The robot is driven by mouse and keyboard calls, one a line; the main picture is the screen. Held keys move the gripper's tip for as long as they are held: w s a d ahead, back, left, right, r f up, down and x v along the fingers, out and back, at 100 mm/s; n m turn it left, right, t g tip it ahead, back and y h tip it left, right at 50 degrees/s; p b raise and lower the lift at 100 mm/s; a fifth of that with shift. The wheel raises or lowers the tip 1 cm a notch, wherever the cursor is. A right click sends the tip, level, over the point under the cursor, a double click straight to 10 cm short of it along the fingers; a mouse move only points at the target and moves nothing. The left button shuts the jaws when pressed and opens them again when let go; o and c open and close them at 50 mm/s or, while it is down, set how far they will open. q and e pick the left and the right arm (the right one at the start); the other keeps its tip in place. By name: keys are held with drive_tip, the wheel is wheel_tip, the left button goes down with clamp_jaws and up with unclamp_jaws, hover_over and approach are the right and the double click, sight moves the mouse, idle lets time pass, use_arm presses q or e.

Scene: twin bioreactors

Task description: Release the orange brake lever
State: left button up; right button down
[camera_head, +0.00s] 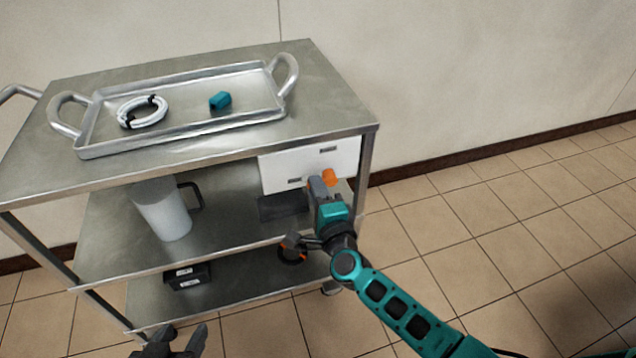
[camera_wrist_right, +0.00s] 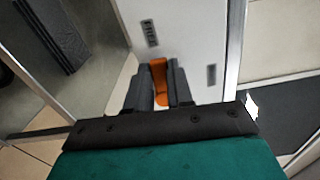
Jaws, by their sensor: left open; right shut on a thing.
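The orange brake lever (camera_head: 330,178) is on the front of a white panel (camera_head: 312,162) at the right end of the steel cart. My right gripper (camera_head: 322,182) is shut on the lever. In the right wrist view the lever (camera_wrist_right: 159,78) shows between the two dark fingers of my right gripper (camera_wrist_right: 159,95), against the white panel. Part of the lever is hidden by the fingers. My left gripper (camera_head: 172,343) is open and empty at the bottom edge of the head view, low in front of the cart and away from the lever.
The cart top (camera_head: 328,98) holds a metal tray (camera_head: 190,137) with a coiled white tube (camera_head: 143,112) and a teal block (camera_head: 220,100). A translucent jug (camera_head: 165,212) stands on the middle shelf and a black box (camera_head: 188,276) on the lowest. Tiled floor (camera_head: 500,210) is clear at right.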

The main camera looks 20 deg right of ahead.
use_arm(q)
drive_tip(key=shift+s+a+f, duration=0.1)
drive_tip(key=shift+f, duration=0.1)
use_arm(e)
drive_tip(key=shift+f+n, duration=0.2)
drive_tip(key=shift+n, duration=0.3)
drive_tip(key=c, duration=1)
unclamp_jaws()
use_arm(q)
drive_tip(key=shift+s+a, duration=0.15)
use_arm(e)
drive_tip(key=shift+s, duration=0.1)
use_arm(q)
drive_tip(key=shift+a+r+p, duration=0.2)
drive_tip(key=shift+a+p, duration=0.05)
drive_tip(key=shift+p, duration=0.45)
use_arm(e)
drive_tip(key=s, duration=1.2)
drive_tip(key=shift+s+d, duration=0.25)
drive_tip(key=shift+s, duration=0.15)
use_arm(q)
drive_tip(key=shift+d+r, duration=0.1)
